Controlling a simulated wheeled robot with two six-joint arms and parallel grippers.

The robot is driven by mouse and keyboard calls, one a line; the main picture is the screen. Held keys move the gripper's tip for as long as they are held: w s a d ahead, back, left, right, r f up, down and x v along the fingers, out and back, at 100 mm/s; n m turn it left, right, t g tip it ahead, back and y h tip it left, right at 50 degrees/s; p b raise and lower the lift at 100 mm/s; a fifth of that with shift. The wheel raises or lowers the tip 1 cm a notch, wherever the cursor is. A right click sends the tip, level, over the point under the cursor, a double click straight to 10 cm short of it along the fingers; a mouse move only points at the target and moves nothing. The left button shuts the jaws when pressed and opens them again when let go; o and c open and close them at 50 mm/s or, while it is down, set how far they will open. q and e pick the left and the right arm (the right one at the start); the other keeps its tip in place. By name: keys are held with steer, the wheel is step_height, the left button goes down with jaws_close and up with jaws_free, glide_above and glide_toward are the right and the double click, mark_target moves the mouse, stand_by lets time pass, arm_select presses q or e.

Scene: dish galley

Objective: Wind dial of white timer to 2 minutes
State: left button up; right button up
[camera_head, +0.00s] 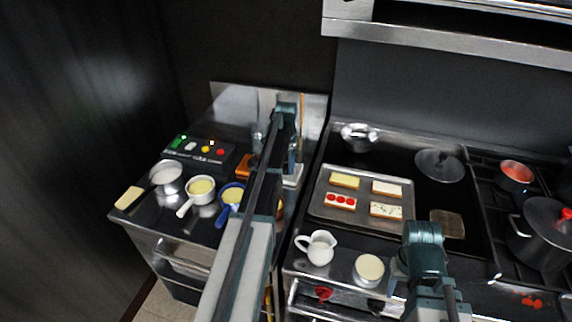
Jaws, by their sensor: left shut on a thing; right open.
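My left arm reaches across the counter at the centre. Its gripper (291,172) points down at the counter's right part. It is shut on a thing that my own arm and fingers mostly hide. A pale, boxy shape (292,182) shows right at the fingers; it may be the white timer, but its dial and any marks cannot be made out. My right gripper (396,272) is open, over the stove's front edge, just right of a cream-filled cup (369,268).
A black panel (200,153) with green, white, yellow and red parts stands at the back left. White (201,188) and blue (232,195) handled pans stand before it. A tray (336,213) of topped slices and a white jug (318,249) are on the stove.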

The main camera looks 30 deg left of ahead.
mark_target(286, 163)
arm_select(q)
steer(key=o, duration=1.4)
steer(key=shift+c, duration=0.2)
steer(key=shift+r, duration=0.1)
step_height(286, 163, up, 14)
steer(key=p, duration=1.3)
steer(key=shift+f+p, duration=0.2)
steer(key=shift+p, duration=0.2)
